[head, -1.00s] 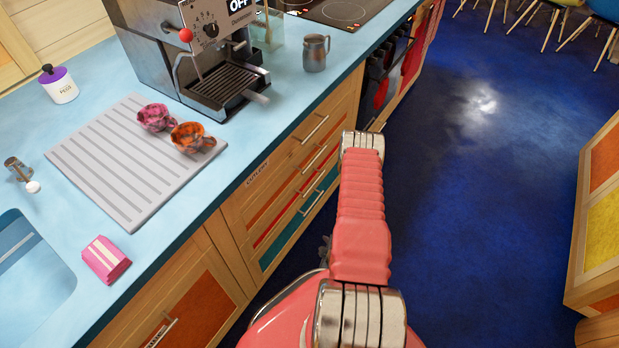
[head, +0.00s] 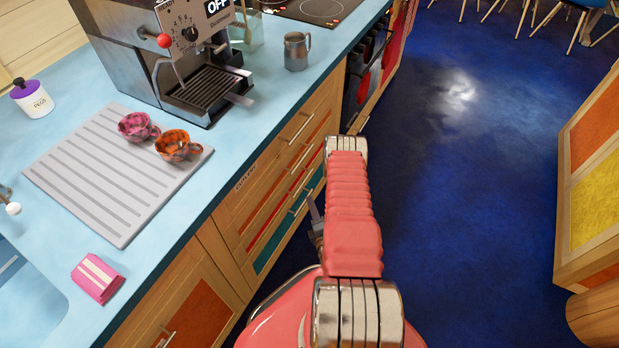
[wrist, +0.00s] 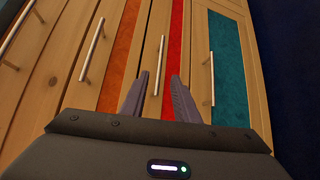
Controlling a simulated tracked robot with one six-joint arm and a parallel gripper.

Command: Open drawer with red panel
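The drawer with the red panel (head: 264,236) is in the cabinet under the blue counter, between an orange-panelled drawer above and a teal-panelled one below. It looks shut. In the wrist view its red panel (wrist: 176,45) runs up the middle, with its slim metal bar handle (wrist: 160,60) beside it. My gripper (wrist: 160,76) is open, its two grey fingers pointing at the drawer front. The handle shows between the fingertips in the picture; I cannot tell whether they reach around it. In the head view my arm hides most of the gripper; part of a finger (head: 314,209) shows.
The orange drawer's handle (wrist: 92,50) and the teal drawer's handle (wrist: 208,80) flank the fingers. Cups (head: 175,146), a coffee machine (head: 180,60) and a metal mug (head: 297,51) stand on the counter (head: 225,150). Blue floor (head: 440,200) is clear towards another cabinet (head: 590,180).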

